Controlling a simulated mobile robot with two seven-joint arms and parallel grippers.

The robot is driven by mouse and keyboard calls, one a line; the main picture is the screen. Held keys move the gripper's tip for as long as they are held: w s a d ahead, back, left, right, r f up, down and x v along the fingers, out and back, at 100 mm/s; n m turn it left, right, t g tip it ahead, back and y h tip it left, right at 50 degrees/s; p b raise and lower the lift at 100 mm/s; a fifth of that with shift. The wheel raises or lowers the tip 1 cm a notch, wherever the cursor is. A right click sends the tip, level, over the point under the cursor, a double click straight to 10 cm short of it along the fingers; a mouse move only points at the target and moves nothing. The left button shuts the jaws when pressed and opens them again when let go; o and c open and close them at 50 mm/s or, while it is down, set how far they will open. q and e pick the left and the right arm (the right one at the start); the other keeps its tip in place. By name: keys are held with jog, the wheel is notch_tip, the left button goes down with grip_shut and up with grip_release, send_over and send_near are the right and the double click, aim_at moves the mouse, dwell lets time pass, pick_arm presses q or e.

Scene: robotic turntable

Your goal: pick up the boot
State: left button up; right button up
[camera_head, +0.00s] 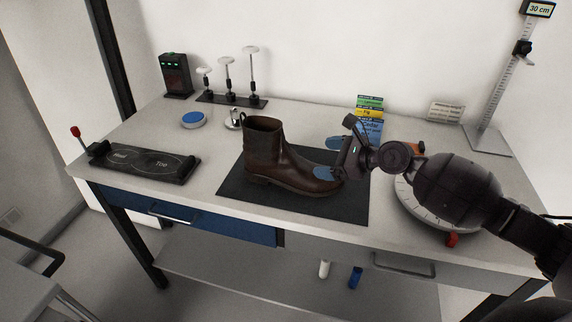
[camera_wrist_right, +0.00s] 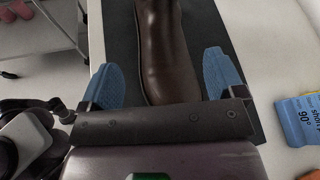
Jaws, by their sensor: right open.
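A dark brown ankle boot (camera_head: 272,160) stands upright on a black mat (camera_head: 345,203) in the middle of the table. Its toe points right in the head view. My right gripper (camera_head: 330,158) is at the toe end, with blue fingertips. In the right wrist view the boot (camera_wrist_right: 168,50) lies between the two spread blue fingers of the right gripper (camera_wrist_right: 165,82), with a gap on the right side. The gripper is open and does not hold the boot. My left gripper is not in view.
A round turntable (camera_head: 408,205) is under my right arm. A heel-toe plate (camera_head: 145,162) lies at the left. Stands (camera_head: 229,98), a blue-topped disc (camera_head: 194,119), a dark box (camera_head: 175,75), coloured cards (camera_head: 369,118) and a height gauge (camera_head: 487,138) line the back.

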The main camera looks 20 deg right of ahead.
aim_at(294, 153)
jog(key=x, duration=0.5)
jog(key=shift+w, duration=0.1)
jog(key=shift+r+b+x, duration=0.2)
jog(key=shift+b+x, duration=0.3)
jog(key=shift+x, duration=2.5)
jog(key=shift+w+d, duration=0.1)
jog(key=shift+w, duration=0.1)
jog(key=c, duration=0.9)
jog(key=shift+r, duration=0.1)
jog(key=shift+c, duration=1.2)
jog(key=shift+r, duration=0.15)
